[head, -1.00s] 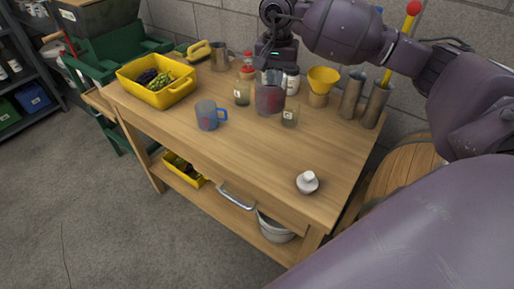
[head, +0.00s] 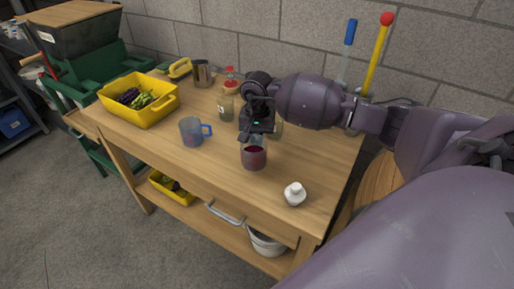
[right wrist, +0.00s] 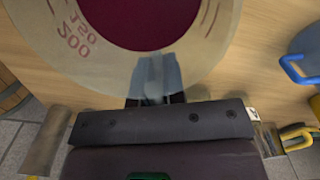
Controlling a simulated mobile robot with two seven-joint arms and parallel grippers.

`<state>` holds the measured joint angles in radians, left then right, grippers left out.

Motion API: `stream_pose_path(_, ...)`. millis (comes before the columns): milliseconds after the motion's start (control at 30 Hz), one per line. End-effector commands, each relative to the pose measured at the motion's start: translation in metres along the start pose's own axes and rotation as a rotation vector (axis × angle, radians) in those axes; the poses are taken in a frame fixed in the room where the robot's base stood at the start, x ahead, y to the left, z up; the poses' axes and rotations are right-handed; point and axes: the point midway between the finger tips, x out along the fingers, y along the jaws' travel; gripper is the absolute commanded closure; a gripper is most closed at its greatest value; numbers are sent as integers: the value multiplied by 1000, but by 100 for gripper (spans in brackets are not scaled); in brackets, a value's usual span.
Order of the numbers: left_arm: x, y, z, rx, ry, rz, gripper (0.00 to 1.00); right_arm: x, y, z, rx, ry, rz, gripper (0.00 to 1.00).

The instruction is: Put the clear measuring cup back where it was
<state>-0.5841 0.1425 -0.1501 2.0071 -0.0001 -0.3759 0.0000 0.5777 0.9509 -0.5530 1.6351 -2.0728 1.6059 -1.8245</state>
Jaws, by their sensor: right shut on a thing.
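The clear measuring cup (head: 254,157) holds dark red liquid. It is upright in my right gripper (head: 257,138), which is shut on it, at the middle right of the wooden workbench (head: 225,167). I cannot tell whether its base touches the bench. In the right wrist view the cup (right wrist: 75,45) shows printed marks 150 and 200, with the gripper fingers (right wrist: 155,78) at its wall. A cup with a blue handle (head: 192,132) stands to its left on the bench. My left gripper is not in view.
A yellow crate of grapes (head: 150,116) is at the left. A jar (head: 226,107) and metal cup (head: 202,74) stand behind. The bench front is mostly clear; my arm hides part of the back right.

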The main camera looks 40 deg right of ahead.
Motion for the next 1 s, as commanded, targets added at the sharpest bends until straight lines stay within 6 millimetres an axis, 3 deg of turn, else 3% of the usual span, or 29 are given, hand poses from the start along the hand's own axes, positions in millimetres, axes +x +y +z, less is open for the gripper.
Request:
stream_pose_path(400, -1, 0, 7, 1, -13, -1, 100, 42, 0, 0, 1, -1, -2, 100)
stream_pose_path(800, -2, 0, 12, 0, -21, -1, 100, 47, 0, 0, -1, 0, 0, 100)
stream_pose_path(833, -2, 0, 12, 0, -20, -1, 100, 47, 0, 0, -1, 0, 0, 88)
stream_pose_path(1000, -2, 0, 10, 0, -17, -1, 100, 46, 0, 0, -1, 1, -1, 64)
